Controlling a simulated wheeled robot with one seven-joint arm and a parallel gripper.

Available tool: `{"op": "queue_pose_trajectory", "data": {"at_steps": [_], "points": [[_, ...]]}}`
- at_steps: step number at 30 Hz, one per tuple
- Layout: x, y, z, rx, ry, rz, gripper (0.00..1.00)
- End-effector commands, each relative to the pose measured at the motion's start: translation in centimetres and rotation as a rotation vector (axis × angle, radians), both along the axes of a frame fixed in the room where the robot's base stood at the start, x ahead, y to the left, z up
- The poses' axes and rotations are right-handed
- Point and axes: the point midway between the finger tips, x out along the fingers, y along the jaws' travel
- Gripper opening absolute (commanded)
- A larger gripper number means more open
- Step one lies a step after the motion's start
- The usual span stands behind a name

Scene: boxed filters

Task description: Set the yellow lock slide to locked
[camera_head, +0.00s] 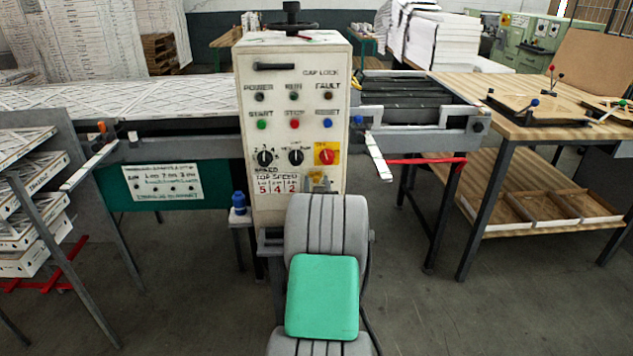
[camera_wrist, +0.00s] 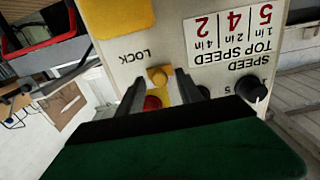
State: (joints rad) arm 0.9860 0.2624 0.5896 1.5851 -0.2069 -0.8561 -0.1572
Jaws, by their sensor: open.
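The small yellow lock slide (camera_wrist: 157,77) shows in the wrist view on the pale panel, near the word LOCK, which appears upside down. In the head view a bit of yellow (camera_head: 317,177) shows low on the control box (camera_head: 290,110), just above my arm. My gripper (camera_wrist: 160,80) is open, with its two dark fingers on either side of the yellow slide. I cannot tell whether they touch it. A red knob (camera_wrist: 152,103) on a yellow plate is partly hidden by the fingers; it also shows in the head view (camera_head: 326,154). My arm hides the gripper in the head view.
A speed knob (camera_wrist: 251,87) and the top speed sign (camera_wrist: 232,35) are close to the fingers. A larger yellow patch (camera_wrist: 118,15) is beyond the LOCK label. A conveyor (camera_head: 420,115) and a wooden table (camera_head: 560,125) stand to the right, boxed filters (camera_head: 30,205) to the left.

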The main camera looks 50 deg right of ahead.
Motion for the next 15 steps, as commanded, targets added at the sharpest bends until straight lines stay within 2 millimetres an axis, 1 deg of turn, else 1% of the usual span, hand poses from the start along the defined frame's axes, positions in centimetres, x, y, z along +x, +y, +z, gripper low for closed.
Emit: {"op": "queue_pose_trajectory", "data": {"at_steps": [3,8,11,15], "points": [[0.35,-0.38,0.00,0.000,0.000,0.000,0.43],[0.36,-0.36,0.00,0.000,0.000,0.000,0.43],[0.36,-0.35,0.01,0.000,0.000,0.000,0.36],[0.35,-0.34,0.02,0.000,0.000,0.001,0.25]]}}
